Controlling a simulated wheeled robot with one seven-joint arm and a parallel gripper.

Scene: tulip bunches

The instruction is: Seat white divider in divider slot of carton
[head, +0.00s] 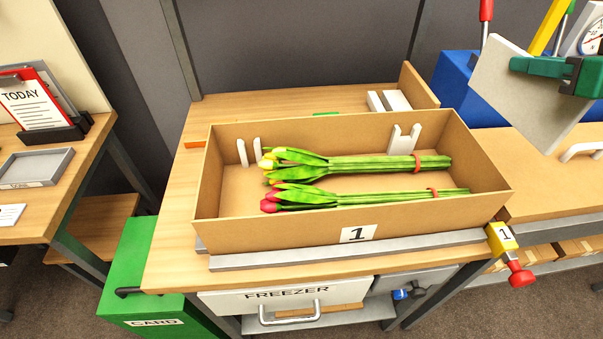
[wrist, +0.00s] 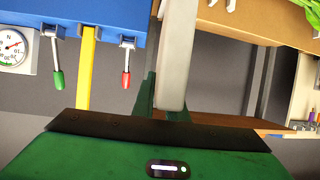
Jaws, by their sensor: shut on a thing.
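The carton (head: 290,231), marked 1, stands on the wooden bench. Two tulip bunches, one yellow (head: 350,164) and one red (head: 350,198), lie side by side in it. White slot brackets stand inside at the left (head: 248,151) and at the back right (head: 404,141). The white divider (head: 522,97) is a flat plate, tilted, in the air to the right of the carton and apart from it. My green gripper (head: 570,72) is shut on its upper right part. In the wrist view the divider (wrist: 178,55) shows edge-on at the green fingers (wrist: 164,100).
A blue box (head: 455,85) with levers and a dial stands behind the divider. White blocks (head: 388,101) lie behind the carton. A grey rail (head: 350,249) and a yellow clamp (head: 502,238) with a red knob line the front. Bench right of the carton is mostly clear.

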